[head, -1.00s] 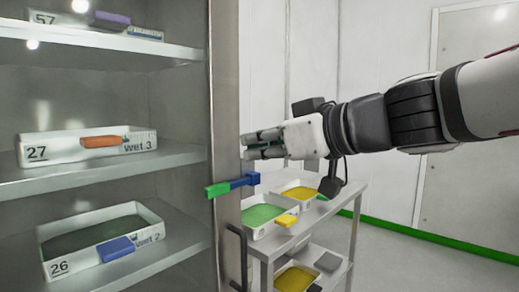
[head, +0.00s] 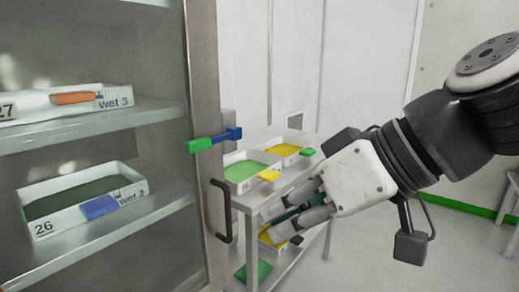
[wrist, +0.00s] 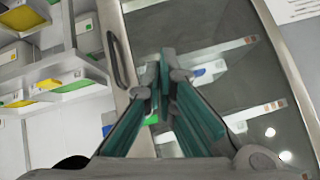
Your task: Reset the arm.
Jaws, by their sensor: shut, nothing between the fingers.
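My gripper (head: 283,224) is shut and empty in the head view. Its fingers point down and to the left, in front of the steel cart. In the wrist view my gripper (wrist: 163,65) shows its green-padded fingers meeting at the tips, with nothing between them. The cabinet's black handle (wrist: 117,60) lies just left of the fingertips in that view. The same handle (head: 222,211) stands left of my gripper in the head view, with a visible gap between them.
A steel cabinet (head: 203,80) on the left holds trays, including tray 26 (head: 48,228). A green-and-blue bar (head: 214,140) projects at its edge. A cart (head: 257,204) bears a green-filled tray (head: 245,171) and a yellow-filled one. Open floor lies at the right.

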